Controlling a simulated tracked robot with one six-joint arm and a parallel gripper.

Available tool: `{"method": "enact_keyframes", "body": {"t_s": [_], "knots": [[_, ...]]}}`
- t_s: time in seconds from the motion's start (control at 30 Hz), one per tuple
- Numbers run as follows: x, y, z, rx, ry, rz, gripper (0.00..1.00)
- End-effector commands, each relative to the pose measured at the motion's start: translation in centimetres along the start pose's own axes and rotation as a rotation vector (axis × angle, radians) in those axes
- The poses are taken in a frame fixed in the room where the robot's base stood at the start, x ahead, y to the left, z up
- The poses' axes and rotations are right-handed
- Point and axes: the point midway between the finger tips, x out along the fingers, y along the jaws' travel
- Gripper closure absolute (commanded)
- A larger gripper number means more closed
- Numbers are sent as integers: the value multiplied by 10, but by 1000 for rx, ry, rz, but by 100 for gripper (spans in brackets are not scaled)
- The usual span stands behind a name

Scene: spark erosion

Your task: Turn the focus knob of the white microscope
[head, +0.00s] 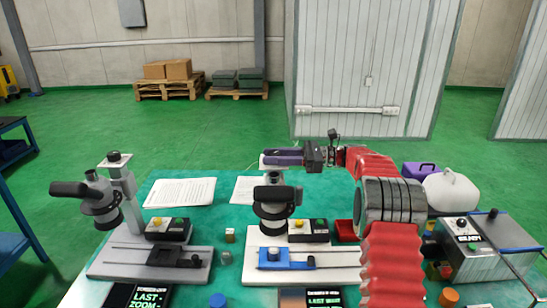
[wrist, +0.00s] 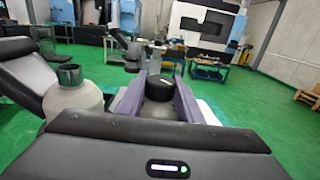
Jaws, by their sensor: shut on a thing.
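The white microscope stands on a white base (head: 345,260) at the middle of the bench, with a dark head (head: 274,195) and a blue stage (head: 287,258). My gripper (head: 282,157) reaches in from the right at the top of its column. In the wrist view, my gripper's purple fingers (wrist: 159,98) are on either side of a black round focus knob (wrist: 160,88) and shut on it. In the head view the knob is hidden behind the fingers.
A grey microscope (head: 100,195) stands at the left. Papers (head: 180,192) lie behind.

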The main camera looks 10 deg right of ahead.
Motion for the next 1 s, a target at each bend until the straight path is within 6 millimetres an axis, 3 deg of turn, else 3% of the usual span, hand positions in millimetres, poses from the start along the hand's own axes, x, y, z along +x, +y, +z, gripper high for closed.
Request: {"method": "enact_keyframes", "body": {"t_s": [1.0], "knots": [[0,-1,1,-2,-1,234,90]]}}
